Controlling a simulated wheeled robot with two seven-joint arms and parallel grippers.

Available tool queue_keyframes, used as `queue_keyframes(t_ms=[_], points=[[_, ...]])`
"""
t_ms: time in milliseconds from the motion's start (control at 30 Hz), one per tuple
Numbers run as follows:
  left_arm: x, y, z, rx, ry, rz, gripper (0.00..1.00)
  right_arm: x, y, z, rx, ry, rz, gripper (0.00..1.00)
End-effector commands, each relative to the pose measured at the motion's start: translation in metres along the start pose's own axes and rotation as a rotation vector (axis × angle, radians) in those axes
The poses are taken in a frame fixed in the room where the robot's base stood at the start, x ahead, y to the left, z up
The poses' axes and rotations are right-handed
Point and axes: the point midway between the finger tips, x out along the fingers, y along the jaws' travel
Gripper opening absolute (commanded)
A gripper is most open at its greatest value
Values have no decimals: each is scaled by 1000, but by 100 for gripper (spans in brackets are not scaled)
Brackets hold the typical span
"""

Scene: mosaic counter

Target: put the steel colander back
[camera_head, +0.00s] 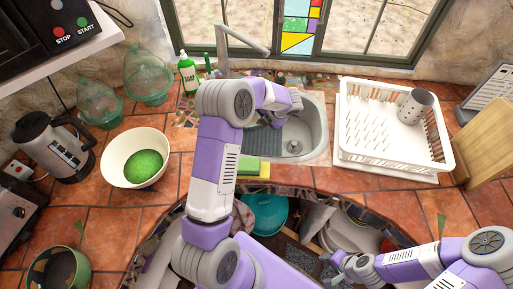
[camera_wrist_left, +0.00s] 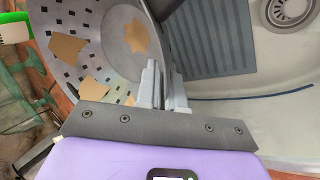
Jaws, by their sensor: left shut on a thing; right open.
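The steel colander (camera_wrist_left: 105,50) fills the left of the left wrist view, a grey bowl wall with rows of small dark square holes. My left gripper (camera_wrist_left: 162,85) is shut on its rim, with the wall between the fingers. Flat tan pieces (camera_wrist_left: 92,88) show against its inside. In the head view my left arm reaches over the sink (camera_head: 312,140); its fingertips and the colander are hidden or cannot be made out there. My right gripper (camera_head: 338,268) is open, low at the right by the cabinet opening under the counter.
A white dish rack (camera_head: 365,160) stands right of the sink, with a perforated holder (camera_head: 415,107) in it. A white bowl with green contents (camera_head: 118,143), a kettle (camera_head: 55,148) and glass jars (camera_head: 148,78) stand left. A green sponge (camera_head: 254,167) lies at the sink's front edge.

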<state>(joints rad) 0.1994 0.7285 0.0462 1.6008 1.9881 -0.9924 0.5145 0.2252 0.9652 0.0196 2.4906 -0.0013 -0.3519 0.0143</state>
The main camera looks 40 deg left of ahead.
Motion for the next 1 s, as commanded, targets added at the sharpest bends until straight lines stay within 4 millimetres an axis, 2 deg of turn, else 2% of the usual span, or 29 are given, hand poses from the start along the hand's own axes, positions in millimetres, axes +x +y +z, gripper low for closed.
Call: queue_keyframes(t_ms=[33, 100, 200, 333, 500, 667, 900, 1000], points=[[5, -18, 9, -20, 10, 2, 0, 10, 4, -1, 0, 0, 0, 43], [5, -31, 15, -45, 24, 3, 0, 14, 5, -1, 0, 0, 0, 43], [8, -43, 18, -64, 35, 4, 0, 17, 6, -1, -1, 1, 0, 43], [27, -57, 18, -68, 41, 3, 0, 21, 8, -1, -1, 1, 0, 43], [52, -69, 19, -68, 38, 5, 0, 25, 9, -1, -1, 1, 0, 43], [61, -75, 19, -70, 36, 4, 0, 27, 10, -2, -1, 1, 0, 43], [89, -90, 19, -68, 37, 4, 0, 33, 12, -2, -1, 1, 0, 43], [91, -91, 19, -69, 36, 5, 0, 33, 12, -2, -1, 1, 0, 43]])
